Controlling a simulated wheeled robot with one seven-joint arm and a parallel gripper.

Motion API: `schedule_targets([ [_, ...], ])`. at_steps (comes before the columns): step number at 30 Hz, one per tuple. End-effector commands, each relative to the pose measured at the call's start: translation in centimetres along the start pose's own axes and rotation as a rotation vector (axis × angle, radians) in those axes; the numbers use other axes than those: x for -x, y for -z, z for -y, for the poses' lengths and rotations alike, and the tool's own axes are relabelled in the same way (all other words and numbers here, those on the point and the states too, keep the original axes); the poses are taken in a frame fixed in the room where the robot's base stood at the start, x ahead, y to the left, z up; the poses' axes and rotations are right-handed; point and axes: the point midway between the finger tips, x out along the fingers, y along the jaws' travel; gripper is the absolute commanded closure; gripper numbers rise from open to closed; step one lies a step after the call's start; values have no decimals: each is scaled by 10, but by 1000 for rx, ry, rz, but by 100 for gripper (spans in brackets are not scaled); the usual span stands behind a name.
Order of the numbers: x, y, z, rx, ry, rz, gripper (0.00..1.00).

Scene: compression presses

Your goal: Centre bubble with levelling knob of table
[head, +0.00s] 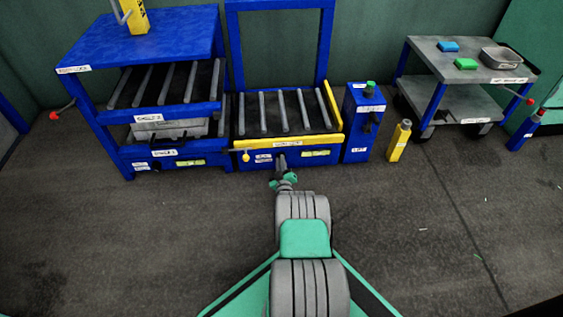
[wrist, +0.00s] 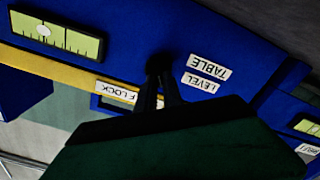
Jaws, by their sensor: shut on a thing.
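The roller table (head: 242,158) has a blue front with a yellow strip along its top edge. My gripper (head: 282,163) is at this front, and in the wrist view its fingers (wrist: 161,82) are shut on the dark levelling knob (wrist: 159,62), mostly hidden by them. The TABLE and LEVEL labels (wrist: 209,67) beside it appear upside down. The yellow-green level vial (wrist: 75,42) is at upper left in the wrist view and right of my gripper in the head view (head: 316,153). Its pale bubble (wrist: 43,30) sits left of the vial's middle in the wrist view.
A blue shelf unit (head: 150,55) stands at left, its own vial (head: 190,162) near the floor. A blue post with a green button (head: 370,86) and a yellow bottle (head: 398,142) stand right. A grey cart (head: 440,60) is farther right. The foreground floor is clear.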

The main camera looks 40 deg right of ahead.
Motion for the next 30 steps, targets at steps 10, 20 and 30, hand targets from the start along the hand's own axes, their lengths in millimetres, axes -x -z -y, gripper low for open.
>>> schedule_targets([
  [10,-1,-1,2,331,-2,1,100],
  [20,-1,-3,5,645,-2,2,100],
  [30,-1,-5,7,939,-2,3,100],
])
